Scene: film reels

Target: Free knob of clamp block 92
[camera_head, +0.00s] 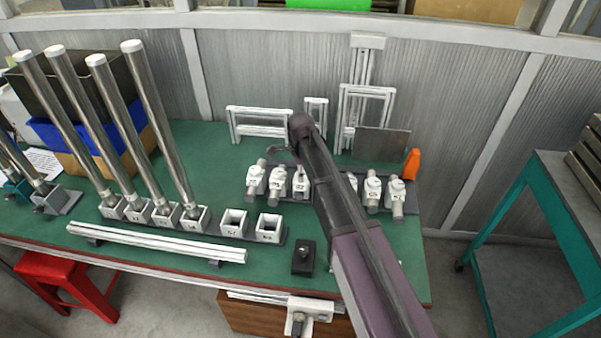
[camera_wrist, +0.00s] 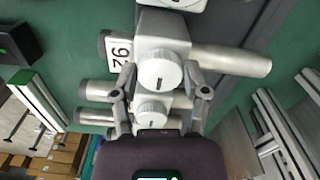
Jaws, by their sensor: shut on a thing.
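Clamp block 92 (camera_wrist: 164,28) is a white block with a "92" label (camera_wrist: 118,55) and a silver cylinder (camera_wrist: 230,61) through it. In the head view it shows in the row of clamp blocks (camera_head: 301,185), partly hidden by my arm. Its round white knob (camera_wrist: 160,76) carries a short dark mark, roughly upright in the wrist view. My gripper (camera_wrist: 161,68) has one finger on each side of this knob and is shut on it. In the head view my arm hides most of the gripper.
Neighbouring clamp blocks, one with a similar knob (camera_wrist: 152,110), stand close beside. An orange object (camera_head: 411,165) is at the row's right end. Tall metal rods (camera_head: 160,130) stand in sockets at left. A small black block (camera_head: 303,257) lies near the front edge.

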